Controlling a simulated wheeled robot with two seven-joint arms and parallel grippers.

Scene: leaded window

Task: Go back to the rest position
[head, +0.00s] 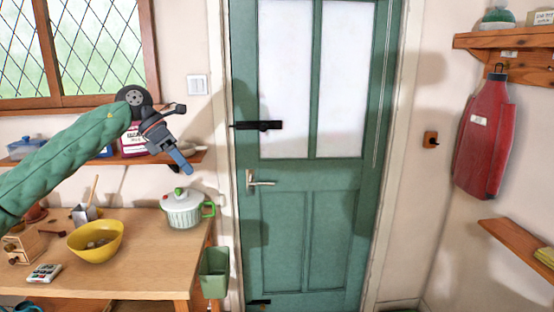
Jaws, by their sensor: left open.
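My left gripper (184,139) is at the end of my green-sleeved arm, which comes in from the left. It is open and empty, held in the air above the wooden table (140,262). It is in front of the wall shelf and a little above the white and green lidded pot (182,208), apart from it. Part of the shelf and what stands on it is hidden behind my arm. My right gripper is not in the head view.
A yellow bowl (96,241) and a remote (44,273) are on the table. A green bin (214,272) hangs at its right end. A closed green door (311,225) fills the middle.

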